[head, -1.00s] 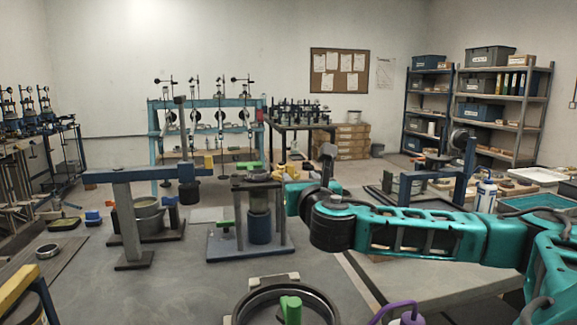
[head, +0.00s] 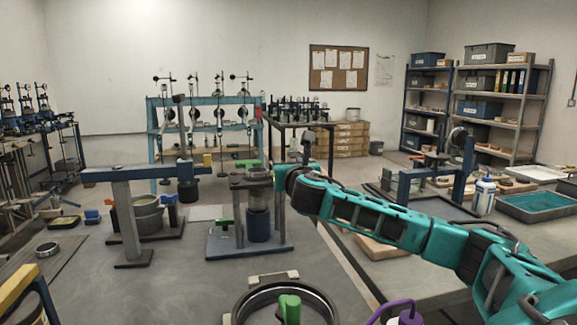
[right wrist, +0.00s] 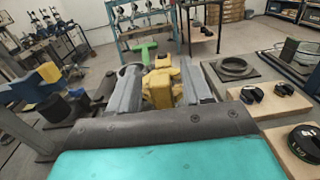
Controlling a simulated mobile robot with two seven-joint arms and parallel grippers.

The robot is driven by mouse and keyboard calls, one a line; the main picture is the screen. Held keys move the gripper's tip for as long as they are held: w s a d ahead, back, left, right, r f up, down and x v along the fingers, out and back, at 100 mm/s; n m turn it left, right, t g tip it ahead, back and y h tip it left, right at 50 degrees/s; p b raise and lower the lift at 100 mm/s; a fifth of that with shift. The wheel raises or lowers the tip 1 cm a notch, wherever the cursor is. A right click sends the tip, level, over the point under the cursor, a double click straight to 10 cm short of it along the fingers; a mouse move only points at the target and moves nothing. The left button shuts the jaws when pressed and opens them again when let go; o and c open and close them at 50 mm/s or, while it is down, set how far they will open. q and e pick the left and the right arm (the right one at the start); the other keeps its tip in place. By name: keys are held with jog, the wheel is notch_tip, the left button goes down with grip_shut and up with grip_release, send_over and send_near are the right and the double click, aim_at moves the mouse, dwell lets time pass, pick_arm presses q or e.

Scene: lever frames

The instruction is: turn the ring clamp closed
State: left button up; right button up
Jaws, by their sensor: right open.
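A dark metal ring (head: 243,304) with a green handle (head: 290,308) on its near side, which looks like the ring clamp, sits at the bottom edge of the head view. Its lower part is cut off. My right arm comes in from the right, above and beyond the ring, apart from it. In the right wrist view my right gripper (right wrist: 162,75) shows two grey fingers set apart, with a yellow part between them; I cannot tell whether they touch it. The fingertips are hard to make out in the head view. My left gripper is not in view.
A press stand (head: 262,250) with a green handle stands left of my right wrist. A blue beam on a grey post (head: 125,220) is farther left. A purple handle (head: 395,308) rises right of the ring.

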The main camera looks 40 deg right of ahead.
jog(key=shift+c, duration=0.5)
grip_shut()
